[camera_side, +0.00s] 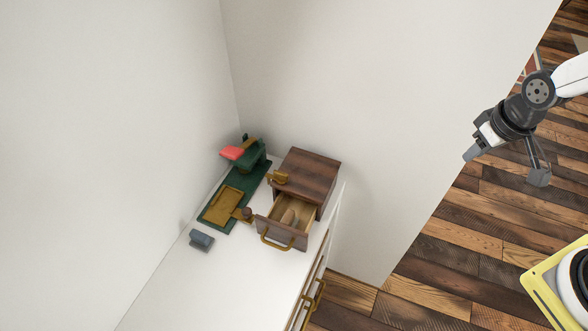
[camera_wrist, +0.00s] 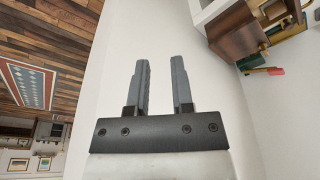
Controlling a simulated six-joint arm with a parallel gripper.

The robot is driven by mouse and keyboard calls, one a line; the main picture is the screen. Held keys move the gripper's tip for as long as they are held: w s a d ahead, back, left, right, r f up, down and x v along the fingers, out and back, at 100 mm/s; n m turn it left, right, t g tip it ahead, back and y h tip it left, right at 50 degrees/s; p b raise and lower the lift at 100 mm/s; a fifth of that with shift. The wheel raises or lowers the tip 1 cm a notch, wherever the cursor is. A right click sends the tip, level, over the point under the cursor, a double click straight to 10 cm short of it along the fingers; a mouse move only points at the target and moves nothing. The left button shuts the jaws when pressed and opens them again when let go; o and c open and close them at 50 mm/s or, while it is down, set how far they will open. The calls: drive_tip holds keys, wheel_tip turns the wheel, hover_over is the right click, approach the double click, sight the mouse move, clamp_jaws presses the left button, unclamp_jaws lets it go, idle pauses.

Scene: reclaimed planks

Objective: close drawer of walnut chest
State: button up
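The walnut chest (camera_side: 312,176) stands on the white cabinet top, near the corner of the walls. Its drawer (camera_side: 284,232) is pulled out toward the front, with a brass-coloured handle (camera_side: 272,240) on its face. A brownish item (camera_side: 289,217) lies inside the drawer. The chest also shows at the top right of the wrist view (camera_wrist: 236,32). My gripper (camera_side: 506,166) is at the right of the side view, well away from the chest and above floor level. In the wrist view its two fingers (camera_wrist: 160,82) are apart with nothing between them.
A green machine (camera_side: 250,154) with a red part and a brass tray (camera_side: 222,205) stands left of the chest. A small grey-blue object (camera_side: 201,240) lies on the white cabinet top (camera_side: 190,285). A pale wall (camera_side: 400,120) rises behind. Open space lies between my gripper and the cabinet.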

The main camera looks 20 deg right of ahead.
drive_tip(key=w+a+n, duration=0.2)
drive_tip(key=a, duration=0.1)
drive_tip(key=w+a+f+n, duration=0.1)
drive_tip(key=w+a+n, duration=0.2)
drive_tip(key=w+a+f+n+g+y, duration=0.1)
drive_tip(key=w+a+n, duration=0.1)
drive_tip(key=a, duration=0.1)
drive_tip(key=shift+w+a+n, duration=0.1)
drive_tip(key=shift+w+n, duration=0.2)
drive_tip(key=shift+w, duration=0.1)
clamp_jaws()
drive_tip(key=a+f+n+g, duration=0.1)
drive_tip(key=a+f+n, duration=0.3)
drive_tip(key=a, duration=0.6)
drive_tip(key=a+f+n+g+y, duration=0.1)
drive_tip(key=a+f+n, duration=0.3)
drive_tip(key=a+n, duration=0.4)
drive_tip(key=a+f+n+g, duration=0.2)
drive_tip(key=a+f+n, duration=0.2)
drive_tip(key=a, duration=0.7)
drive_tip(key=n, duration=0.2)
drive_tip(key=shift+a+f+n+y, duration=0.35)
drive_tip(key=shift+f+n+y, duration=0.05)
